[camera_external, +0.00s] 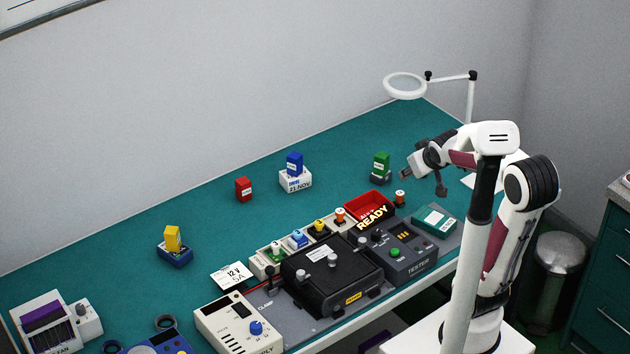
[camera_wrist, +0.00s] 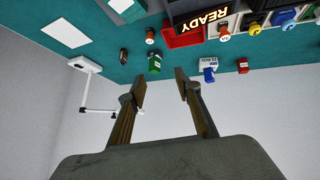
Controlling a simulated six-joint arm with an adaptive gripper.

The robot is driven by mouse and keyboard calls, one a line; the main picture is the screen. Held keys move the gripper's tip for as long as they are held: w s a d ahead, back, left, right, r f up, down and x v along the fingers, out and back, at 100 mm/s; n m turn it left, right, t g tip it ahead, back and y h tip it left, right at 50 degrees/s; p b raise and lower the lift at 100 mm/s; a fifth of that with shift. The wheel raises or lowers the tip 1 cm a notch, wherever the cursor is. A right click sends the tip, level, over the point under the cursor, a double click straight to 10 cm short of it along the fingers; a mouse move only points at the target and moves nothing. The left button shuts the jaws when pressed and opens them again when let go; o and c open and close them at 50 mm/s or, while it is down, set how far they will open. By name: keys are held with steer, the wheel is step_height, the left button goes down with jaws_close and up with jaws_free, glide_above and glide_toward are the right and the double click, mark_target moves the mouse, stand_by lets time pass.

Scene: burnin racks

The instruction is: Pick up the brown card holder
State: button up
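A small dark brown item (camera_wrist: 123,55), which looks like the brown card holder, stands on the green bench in the wrist view, left of the green block (camera_wrist: 153,62). I cannot make it out in the external view, where my arm covers part of that area. My gripper (camera_wrist: 161,82) is open with nothing between its fingers. In the external view my gripper (camera_external: 422,182) is above the right part of the bench, right of the green block on its dark base (camera_external: 381,179). It is apart from the brown item.
A red READY tray (camera_external: 369,203), an orange knob (camera_external: 400,198) and the tester (camera_external: 405,262) lie in front. A magnifier lamp (camera_external: 471,100) stands behind. A white holder with a blue block (camera_external: 295,180) and a red block (camera_external: 243,189) stand left. Bare bench lies between them.

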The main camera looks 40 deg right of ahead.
steer(key=w+d+f+t+h, duration=0.1)
steer(key=w+d+f, duration=0.2)
steer(key=w+d, duration=0.35)
steer(key=w+d+f+t, duration=0.1)
steer(key=w+d+f, duration=0.3)
steer(key=w+d, duration=0.3)
steer(key=d+f+t, duration=0.1)
steer(key=d+f, duration=0.2)
steer(key=d+f+t+y, duration=0.1)
steer(key=d+f, duration=0.2)
steer(key=f, duration=0.1)
steer(key=d+f+t, duration=0.1)
steer(key=d+f, duration=0.2)
steer(key=shift+w+d+f+y, duration=0.15)
steer(key=shift+d+f+y, duration=0.05)
steer(key=shift+d+y, duration=0.15)
steer(key=shift+d+f, duration=0.2)
steer(key=shift+f, duration=0.25)
steer(key=shift+t, duration=0.3)
steer(key=shift+x, duration=1.2)
steer(key=shift+f, duration=0.1)
